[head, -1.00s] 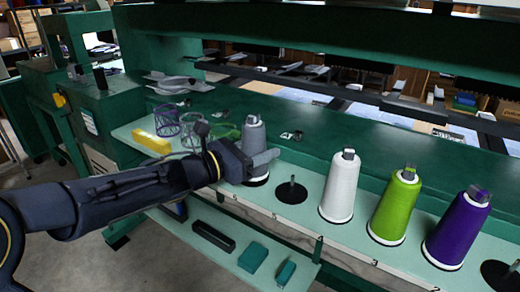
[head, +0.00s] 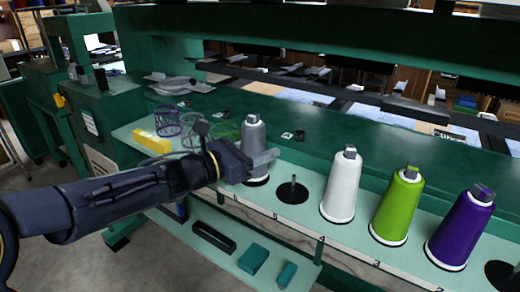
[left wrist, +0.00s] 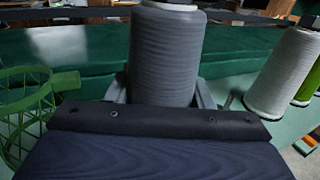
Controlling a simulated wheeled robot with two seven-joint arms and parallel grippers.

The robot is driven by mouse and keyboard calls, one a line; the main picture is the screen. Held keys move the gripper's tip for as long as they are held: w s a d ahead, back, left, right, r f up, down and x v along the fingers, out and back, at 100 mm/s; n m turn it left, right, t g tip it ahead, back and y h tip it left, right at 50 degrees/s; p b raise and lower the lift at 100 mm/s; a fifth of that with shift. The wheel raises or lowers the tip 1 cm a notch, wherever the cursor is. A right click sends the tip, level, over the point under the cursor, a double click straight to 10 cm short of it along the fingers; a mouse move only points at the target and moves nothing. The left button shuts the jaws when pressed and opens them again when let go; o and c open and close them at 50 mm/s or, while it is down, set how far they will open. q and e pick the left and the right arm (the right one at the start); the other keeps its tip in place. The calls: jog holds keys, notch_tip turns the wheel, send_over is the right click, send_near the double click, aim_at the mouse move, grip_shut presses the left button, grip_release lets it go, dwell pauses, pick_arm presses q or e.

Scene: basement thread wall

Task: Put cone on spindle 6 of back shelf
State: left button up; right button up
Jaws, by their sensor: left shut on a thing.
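A grey cone of thread (head: 254,135) stands upright at the left end of the row on the pale green shelf (head: 320,215). My left gripper (head: 262,160) is shut on its lower part, and the cone's base is at or very near a dark round spindle base. In the left wrist view the grey cone (left wrist: 167,55) sits between the two fingers (left wrist: 160,92). Just right of it is an empty spindle (head: 292,190) on a black disc. White (head: 342,188), green (head: 397,207) and purple (head: 460,230) cones stand further right. My right gripper is not in view.
Wire baskets (head: 168,121) and a yellow block (head: 151,142) lie left of my gripper. A green wire basket (left wrist: 28,105) is close on the left in the wrist view. A lower shelf holds a dark tray (head: 213,237) and teal boxes (head: 253,258). Another black disc (head: 500,275) is at the right edge.

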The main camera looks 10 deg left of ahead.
pick_arm(q)
jog(key=shift+f, duration=0.1)
jog(key=shift+f+b, duration=0.2)
jog(key=shift+b, duration=0.2)
jog(key=shift+r, duration=0.1)
jog(key=o, duration=1.1)
jog(key=shift+o, duration=0.2)
